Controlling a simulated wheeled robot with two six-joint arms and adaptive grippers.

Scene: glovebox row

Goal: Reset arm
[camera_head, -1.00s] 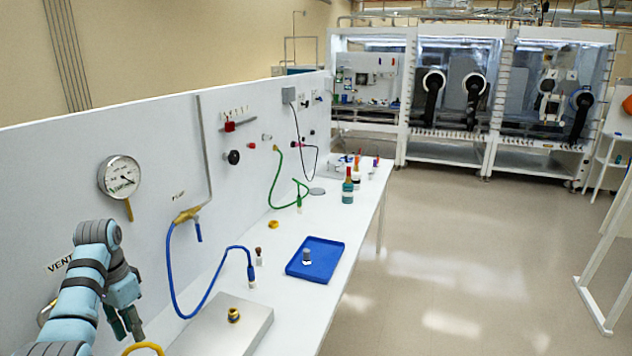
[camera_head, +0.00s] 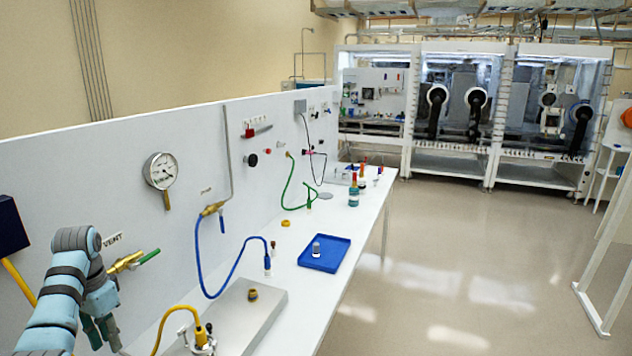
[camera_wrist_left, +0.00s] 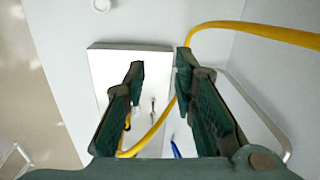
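My left arm comes in from the left in the head view, in light blue and dark grey. My left gripper (camera_head: 103,335) hangs low, in front of the white panel near the VENT label. In the left wrist view, its two dark green fingers (camera_wrist_left: 160,72) stand apart with nothing held between them. A yellow hose (camera_wrist_left: 150,132) passes beyond the fingers, and a pale plate (camera_wrist_left: 108,75) lies below them. My right gripper is in no view.
A brass valve with a green handle (camera_head: 148,257) is right of my gripper. A yellow hose (camera_head: 172,312) ends on a metal fitting (camera_head: 203,345). A metal plate (camera_head: 268,298), blue hose (camera_head: 205,265) and blue tray (camera_head: 303,262) lie farther along the bench.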

